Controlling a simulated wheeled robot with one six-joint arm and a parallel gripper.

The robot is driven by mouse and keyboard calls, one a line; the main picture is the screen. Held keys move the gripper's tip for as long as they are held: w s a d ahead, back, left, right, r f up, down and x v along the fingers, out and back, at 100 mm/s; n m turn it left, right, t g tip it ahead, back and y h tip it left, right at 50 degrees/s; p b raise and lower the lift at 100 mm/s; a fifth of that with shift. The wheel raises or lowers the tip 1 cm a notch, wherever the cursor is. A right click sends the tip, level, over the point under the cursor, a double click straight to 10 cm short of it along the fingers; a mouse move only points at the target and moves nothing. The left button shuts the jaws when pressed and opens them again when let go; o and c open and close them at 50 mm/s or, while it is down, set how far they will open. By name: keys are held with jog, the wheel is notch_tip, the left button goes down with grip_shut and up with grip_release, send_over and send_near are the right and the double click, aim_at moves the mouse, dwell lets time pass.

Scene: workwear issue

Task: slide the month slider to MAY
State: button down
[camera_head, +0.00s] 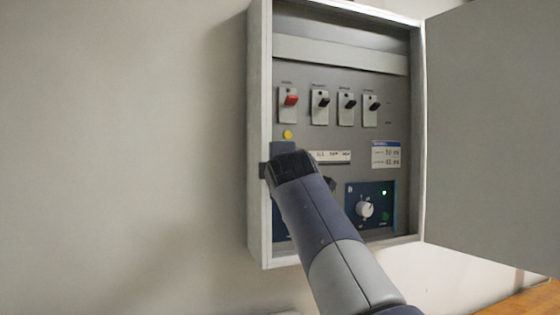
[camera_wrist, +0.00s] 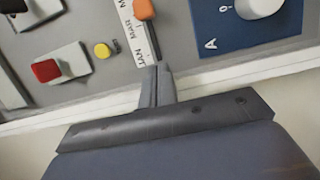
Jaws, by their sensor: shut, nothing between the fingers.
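The month slider is a white strip (camera_wrist: 137,37) in the wrist view, with JAN and MAR readable and a further label starting with M cut off at the top edge. Its orange knob (camera_wrist: 144,9) stands at the top edge, beyond JAN; I cannot tell its exact month. My gripper (camera_wrist: 158,66) is shut and empty, its fingertips by the JAN end of the strip, apart from the knob. In the head view my gripper (camera_head: 292,160) covers the strip's left part and the knob; the right part of the strip (camera_head: 333,156) shows.
A red switch (camera_head: 290,98) and a yellow button (camera_head: 288,134) sit above my gripper. Several black switches are to the right. A blue panel with a white dial (camera_head: 364,209) is lower right. The cabinet's door (camera_head: 492,130) stands open at the right.

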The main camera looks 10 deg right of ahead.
jog(key=d, duration=0.1)
jog(key=w+d+p, duration=0.1)
jog(key=w+d, duration=0.1)
jog(key=d, duration=0.1)
jog(key=shift+w, duration=0.25)
jog(key=d+p, duration=0.2)
jog(key=shift+w+d, duration=0.3)
dwell(0.5)
